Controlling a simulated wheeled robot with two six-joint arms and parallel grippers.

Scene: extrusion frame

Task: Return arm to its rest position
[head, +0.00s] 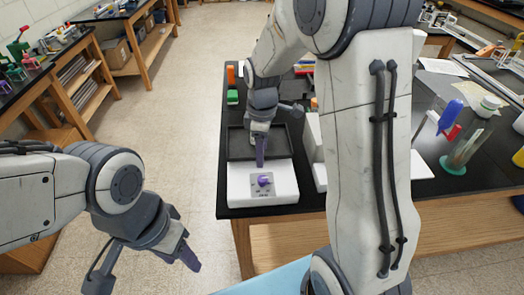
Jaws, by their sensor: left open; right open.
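My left gripper (188,262) hangs over the floor at the lower left, tilted down to the right, with nothing seen in it. My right arm (365,150) rises from the bottom middle, bends at the top and reaches down to the black bench. My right gripper (260,158) points down just behind the purple knob (264,180) of a white device (240,190) with a dark top. I cannot tell whether its purple fingertip touches the device. I see nothing held in it. The arm hides part of the bench behind it.
The black bench (450,165) holds an orange block (231,74), a green block (233,97), a glass cylinder (462,152) on a green base and a blue item (450,115). Side benches stand along the left wall. The floor (175,115) between is clear.

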